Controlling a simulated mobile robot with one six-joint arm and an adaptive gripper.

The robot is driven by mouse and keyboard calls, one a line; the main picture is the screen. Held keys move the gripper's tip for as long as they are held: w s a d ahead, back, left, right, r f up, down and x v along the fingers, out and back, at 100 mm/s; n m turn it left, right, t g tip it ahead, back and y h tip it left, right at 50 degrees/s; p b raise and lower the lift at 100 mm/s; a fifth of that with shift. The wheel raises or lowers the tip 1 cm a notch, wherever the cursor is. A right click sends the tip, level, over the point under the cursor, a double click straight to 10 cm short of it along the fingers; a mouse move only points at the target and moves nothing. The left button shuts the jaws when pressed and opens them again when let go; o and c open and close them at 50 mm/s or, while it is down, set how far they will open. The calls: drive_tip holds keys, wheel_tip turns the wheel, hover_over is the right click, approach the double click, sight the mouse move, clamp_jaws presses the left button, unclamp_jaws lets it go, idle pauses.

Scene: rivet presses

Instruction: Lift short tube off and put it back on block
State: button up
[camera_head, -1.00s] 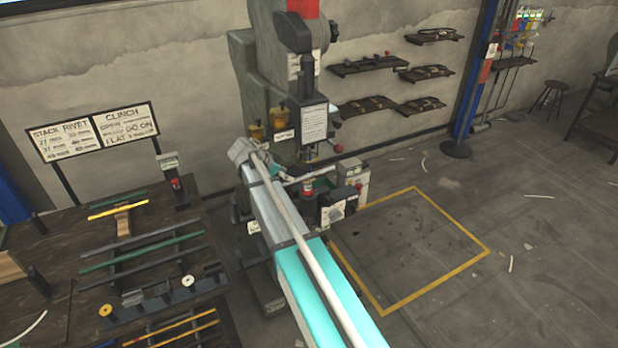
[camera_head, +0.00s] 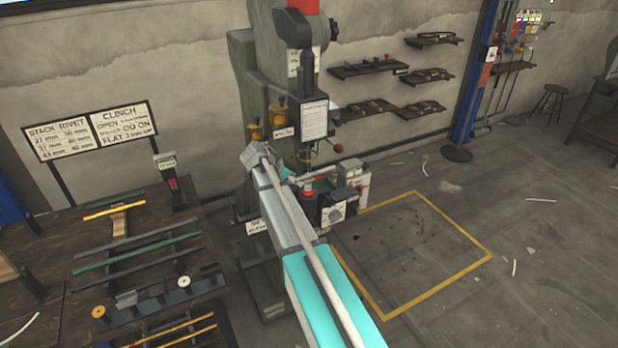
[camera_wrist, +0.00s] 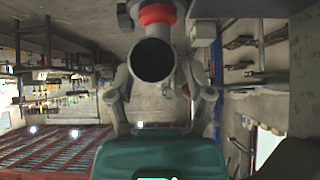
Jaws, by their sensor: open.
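In the wrist view a short grey tube (camera_wrist: 152,60), its dark round open end towards the camera, sits against a red collar (camera_wrist: 157,14), apparently on the block. My gripper (camera_wrist: 160,92) is open, with one finger on each side of the space just below the tube's end in the picture. I cannot tell whether either finger touches it. In the head view my gripper (camera_head: 296,180) is small and partly hidden by my arm, close beside a red-topped piece (camera_head: 308,189) at the press. The block's full shape is not clear.
The tall grey press (camera_head: 252,85) stands behind. A grey box with a dial (camera_head: 338,212) is just right of my gripper. A dark bench (camera_head: 110,235) with rods and spools is at the left. The floor inside the yellow outline (camera_head: 415,255) is clear apart from small debris.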

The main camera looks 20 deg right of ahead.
clamp_jaws()
idle(0.3)
drive_tip(key=shift+r, duration=0.1)
wheel_tip(320, 180, up, 4)
drive_tip(key=p, duration=0.4)
drive_tip(key=a, duration=1.8)
drive_tip(key=shift+s+f, duration=0.35)
drive_tip(key=shift+s, duration=0.1)
drive_tip(key=shift+r, duration=0.25)
